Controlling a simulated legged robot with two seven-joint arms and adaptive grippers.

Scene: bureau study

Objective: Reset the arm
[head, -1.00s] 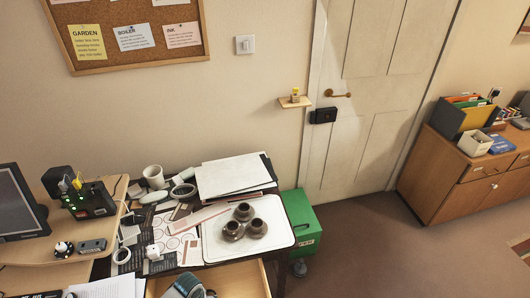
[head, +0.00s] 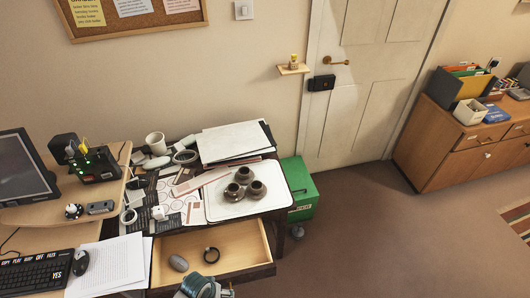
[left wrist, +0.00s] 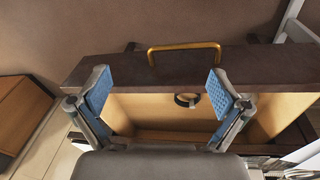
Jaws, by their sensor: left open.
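My left gripper (left wrist: 160,95) is open in the left wrist view, with its two blue-padded fingers wide apart and nothing between them. It is over the open wooden drawer (left wrist: 140,106), near the dark drawer front with its brass handle (left wrist: 184,47). Part of the gripper (head: 197,288) shows at the bottom edge of the head view, by the drawer's front left. The ring also shows in the left wrist view (left wrist: 187,99). My right gripper is out of view.
The desk holds a white tray (head: 222,212) with brown pots, a white mug (head: 155,143), papers, a keyboard (head: 36,273) and a monitor (head: 22,168). A green box (head: 298,186) stands on the floor beside it.

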